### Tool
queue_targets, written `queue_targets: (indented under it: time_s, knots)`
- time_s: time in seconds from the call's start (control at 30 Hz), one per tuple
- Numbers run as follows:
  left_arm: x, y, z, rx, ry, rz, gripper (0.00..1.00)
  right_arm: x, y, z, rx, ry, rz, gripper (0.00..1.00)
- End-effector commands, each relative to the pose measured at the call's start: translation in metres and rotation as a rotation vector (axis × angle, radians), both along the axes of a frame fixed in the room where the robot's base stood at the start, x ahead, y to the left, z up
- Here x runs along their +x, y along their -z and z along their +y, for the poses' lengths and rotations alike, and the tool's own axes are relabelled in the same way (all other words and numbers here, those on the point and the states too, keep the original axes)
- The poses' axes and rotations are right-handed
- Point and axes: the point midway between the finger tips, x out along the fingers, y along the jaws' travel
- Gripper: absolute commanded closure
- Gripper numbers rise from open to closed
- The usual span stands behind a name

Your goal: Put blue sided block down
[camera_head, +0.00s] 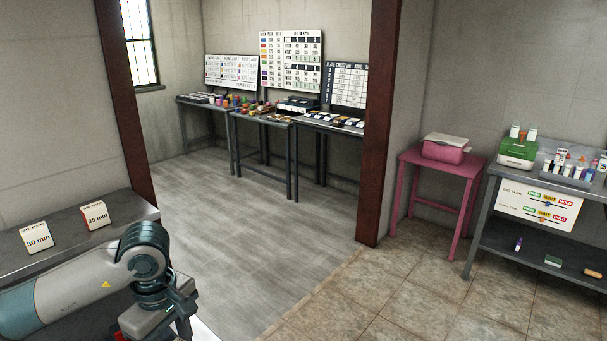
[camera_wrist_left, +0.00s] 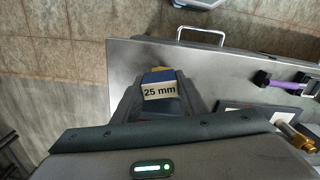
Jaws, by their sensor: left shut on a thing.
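In the left wrist view, a block (camera_wrist_left: 158,76) with a blue side and a white face reading "25 mm" sits between the fingers of my left gripper (camera_wrist_left: 158,92). The gripper is shut on it. A bit of yellow shows behind the block. Below it in that view lies a grey metal surface (camera_wrist_left: 230,70); I cannot tell how far above it the block is. In the head view my left gripper (camera_head: 168,320) is at the bottom edge, and the block is hidden there. My right gripper is not in view.
On the left metal bench (camera_head: 70,222) stand white signs reading "30 mm" (camera_head: 37,237) and "25 mm" (camera_head: 95,215). A pink table (camera_head: 440,163) stands right.

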Motion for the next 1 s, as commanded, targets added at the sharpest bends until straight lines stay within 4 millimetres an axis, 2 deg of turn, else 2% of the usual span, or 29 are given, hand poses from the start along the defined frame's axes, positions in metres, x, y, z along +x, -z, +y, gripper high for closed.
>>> queue_targets:
  time_s: [0.4,0.6,0.8,1.0]
  knots:
    - [-0.029,0.003,-0.025,-0.007,0.747,0.000,0.83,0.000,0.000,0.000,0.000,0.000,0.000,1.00]
    - [-0.038,0.003,-0.032,-0.010,1.008,-0.001,0.83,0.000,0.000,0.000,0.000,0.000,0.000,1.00]
    - [-0.042,0.003,-0.035,-0.012,1.121,-0.002,0.83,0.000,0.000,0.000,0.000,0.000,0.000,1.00]
    - [-0.043,0.003,-0.035,-0.011,1.135,-0.003,0.83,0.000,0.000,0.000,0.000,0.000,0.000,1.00]
